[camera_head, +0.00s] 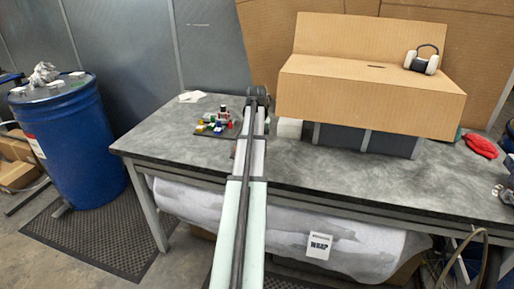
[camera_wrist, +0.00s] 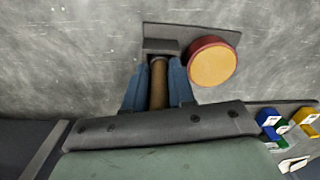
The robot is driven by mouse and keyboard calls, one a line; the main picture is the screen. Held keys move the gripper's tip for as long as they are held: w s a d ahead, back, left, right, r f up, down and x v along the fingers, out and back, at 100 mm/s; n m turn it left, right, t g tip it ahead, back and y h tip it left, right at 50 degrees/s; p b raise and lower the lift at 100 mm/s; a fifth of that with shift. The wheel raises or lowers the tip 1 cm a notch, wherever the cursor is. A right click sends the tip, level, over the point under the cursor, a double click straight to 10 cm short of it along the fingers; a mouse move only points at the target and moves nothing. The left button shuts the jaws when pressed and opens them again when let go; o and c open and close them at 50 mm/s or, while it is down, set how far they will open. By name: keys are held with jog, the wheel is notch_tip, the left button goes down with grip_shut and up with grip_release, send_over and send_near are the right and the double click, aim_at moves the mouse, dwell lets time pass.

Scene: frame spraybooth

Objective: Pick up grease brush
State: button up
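In the wrist view a brown rod-like handle (camera_wrist: 158,85), which looks like the grease brush, lies between the two blue fingers of my gripper (camera_wrist: 160,72). A finger stands close along each side of it; whether they press on it I cannot tell. A dark grey block (camera_wrist: 160,46) is at the handle's far end. The brush's bristles are not clearly visible. In the head view my arm reaches over the table and hides the brush; the fingers are not clear there.
A round tin with red rim and orange top (camera_wrist: 212,62) stands close right of the fingers. Small coloured blocks (camera_head: 215,124) sit left of my arm. A cardboard box (camera_head: 370,92) with ear defenders (camera_head: 424,62) and a red cloth (camera_head: 480,146) are right. The table's left front is clear.

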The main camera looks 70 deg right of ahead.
grip_shut()
